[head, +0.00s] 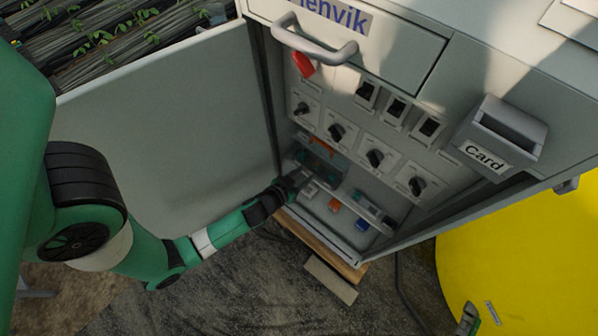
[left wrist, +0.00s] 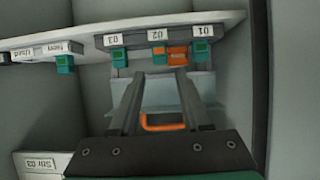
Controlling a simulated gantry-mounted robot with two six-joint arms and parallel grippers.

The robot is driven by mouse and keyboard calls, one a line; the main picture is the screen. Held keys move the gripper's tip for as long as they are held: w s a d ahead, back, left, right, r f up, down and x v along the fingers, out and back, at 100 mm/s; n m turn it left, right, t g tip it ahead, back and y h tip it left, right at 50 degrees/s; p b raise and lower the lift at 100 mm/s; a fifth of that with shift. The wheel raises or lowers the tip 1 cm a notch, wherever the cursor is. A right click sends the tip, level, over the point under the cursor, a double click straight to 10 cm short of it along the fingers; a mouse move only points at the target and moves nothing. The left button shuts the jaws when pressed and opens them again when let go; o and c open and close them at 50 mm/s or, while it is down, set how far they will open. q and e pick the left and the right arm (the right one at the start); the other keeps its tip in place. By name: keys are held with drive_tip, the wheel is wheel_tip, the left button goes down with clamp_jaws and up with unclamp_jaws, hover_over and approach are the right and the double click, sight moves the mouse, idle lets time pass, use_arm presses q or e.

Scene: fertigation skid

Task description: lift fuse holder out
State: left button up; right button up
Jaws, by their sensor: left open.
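My left gripper (head: 302,180) reaches into the open grey cabinet (head: 262,100) at its lower shelf. In the left wrist view the two dark fingers (left wrist: 160,76) are apart, their tips just below a pale rail (left wrist: 130,28) with inverted labels 01, 02 and 03. Green blocks hang by the labels, with an orange block (left wrist: 178,56) between 02 and 01. An orange loop handle (left wrist: 162,124) shows between the fingers; what it belongs to is partly hidden. I cannot tell which piece is the fuse holder. A small green and dark part, apparently my right gripper (head: 468,318), shows at the lower right.
The cabinet door (head: 170,130) stands open on the left. Rotary switches (head: 375,157) sit above the opening. An orange piece (head: 334,205) and a blue piece (head: 361,225) lie low in the cabinet. A card holder (head: 500,140) juts out right. A yellow tank (head: 530,250) stands beside.

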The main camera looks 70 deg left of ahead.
sight(315, 166)
use_arm(q)
drive_tip(key=b+x, duration=0.1)
drive_tip(key=x, duration=0.5)
drive_tip(key=shift+w+a+b, duration=0.1)
drive_tip(key=shift+w+b, duration=0.1)
drive_tip(key=shift+b, duration=0.2)
clamp_jaws()
drive_tip(key=shift+r+p, duration=1.2)
drive_tip(key=shift+r, duration=0.05)
drive_tip(key=shift+s, duration=0.1)
